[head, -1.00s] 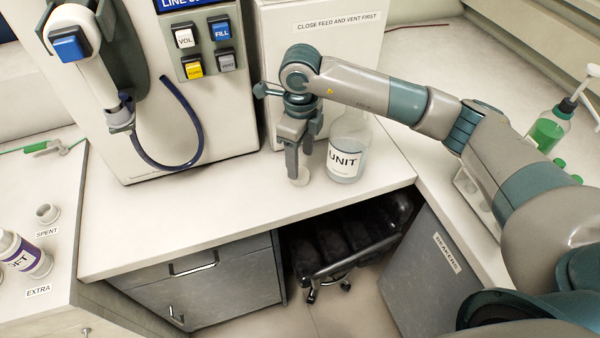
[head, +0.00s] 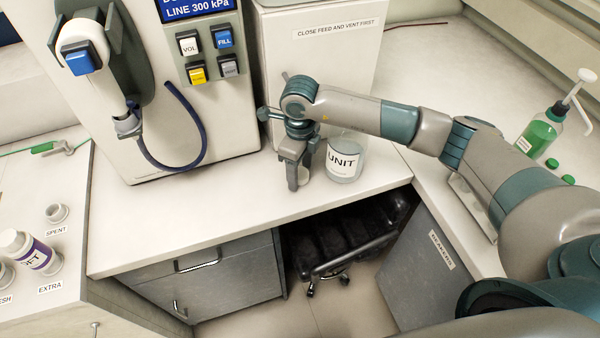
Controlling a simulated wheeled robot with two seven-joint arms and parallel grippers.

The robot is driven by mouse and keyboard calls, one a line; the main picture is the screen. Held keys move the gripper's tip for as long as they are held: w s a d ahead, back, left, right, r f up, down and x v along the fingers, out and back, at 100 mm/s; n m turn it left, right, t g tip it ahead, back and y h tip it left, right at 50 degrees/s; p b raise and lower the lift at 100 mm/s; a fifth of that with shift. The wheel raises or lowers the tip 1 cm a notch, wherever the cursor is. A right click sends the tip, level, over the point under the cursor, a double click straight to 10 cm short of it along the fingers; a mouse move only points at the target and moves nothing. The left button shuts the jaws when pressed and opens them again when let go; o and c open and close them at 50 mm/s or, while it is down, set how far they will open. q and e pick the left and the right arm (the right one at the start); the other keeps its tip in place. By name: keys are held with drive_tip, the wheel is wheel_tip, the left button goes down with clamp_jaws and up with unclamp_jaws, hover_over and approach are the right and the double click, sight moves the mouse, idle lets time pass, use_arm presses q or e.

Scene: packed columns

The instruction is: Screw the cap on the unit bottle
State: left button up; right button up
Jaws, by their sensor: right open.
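The clear unit bottle (head: 345,165), with a white UNIT label, stands upright on the counter. Its neck and mouth are hidden behind my right arm. My right gripper (head: 298,182) is open and points down, low at the counter just left of the bottle and apart from it. A small pale disc, likely the cap, lay at its fingertips earlier; now the fingers hide that spot, and I cannot tell if they touch it. My left gripper is not in view.
A filling machine with buttons (head: 208,55) and a blue hose (head: 192,150) stands behind left. A pump bottle of green liquid (head: 543,132) and green caps (head: 552,163) are at the right. The counter's front edge (head: 190,250) is close; the counter left of the gripper is clear.

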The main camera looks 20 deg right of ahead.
sight(300, 173)
drive_tip(key=c, duration=1.2)
drive_tip(key=shift+r, duration=0.15)
drive_tip(key=shift+r+b, duration=0.3)
drive_tip(key=shift+r, duration=0.2)
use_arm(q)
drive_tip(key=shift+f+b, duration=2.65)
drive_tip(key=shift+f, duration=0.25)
use_arm(e)
drive_tip(key=shift+r, duration=8.4)
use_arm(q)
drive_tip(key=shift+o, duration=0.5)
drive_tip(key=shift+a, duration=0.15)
use_arm(e)
drive_tip(key=shift+s+f, duration=0.1)
